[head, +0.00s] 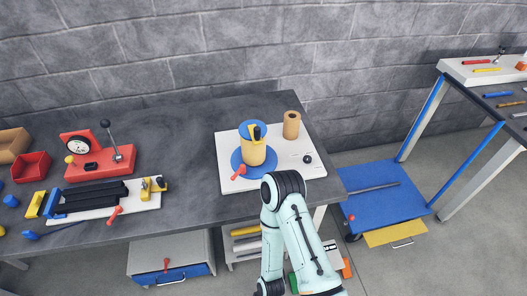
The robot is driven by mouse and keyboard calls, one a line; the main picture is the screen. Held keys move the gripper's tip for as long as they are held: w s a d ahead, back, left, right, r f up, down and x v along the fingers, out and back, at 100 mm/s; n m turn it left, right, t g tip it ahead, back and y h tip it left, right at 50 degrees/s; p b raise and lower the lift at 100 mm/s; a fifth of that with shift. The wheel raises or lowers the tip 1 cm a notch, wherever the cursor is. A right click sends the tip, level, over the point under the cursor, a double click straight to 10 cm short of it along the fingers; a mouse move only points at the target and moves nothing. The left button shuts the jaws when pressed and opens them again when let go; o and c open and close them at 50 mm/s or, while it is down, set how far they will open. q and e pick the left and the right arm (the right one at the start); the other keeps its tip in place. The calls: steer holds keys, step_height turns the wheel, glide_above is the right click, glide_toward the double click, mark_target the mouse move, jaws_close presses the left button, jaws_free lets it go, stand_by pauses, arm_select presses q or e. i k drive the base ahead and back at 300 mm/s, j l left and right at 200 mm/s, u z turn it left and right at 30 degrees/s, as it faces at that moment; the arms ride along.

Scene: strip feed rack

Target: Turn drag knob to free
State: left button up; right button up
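A white board (226,152) on the grey bench carries a blue disc (241,167) with a tan roll (253,153) upright on it. On top of the roll are a blue cap (246,128), a yellow piece and a dark knob (257,132). A red handle (239,172) sticks out at the disc's lower left, and a small dark knob (308,159) is at the board's right. I cannot tell which of these is the drag knob or how it is set. One arm of mine stands folded in front of the board; neither gripper shows.
A tan tube (291,125) stands at the board's back right. On the left are a red lever device (100,163), a white plate (140,199) with black strips, and a red bin (31,168). A blue low platform (385,200) and another bench are at right. The bench's middle is clear.

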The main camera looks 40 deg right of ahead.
mark_target(307, 159)
steer(key=z, duration=1.45)
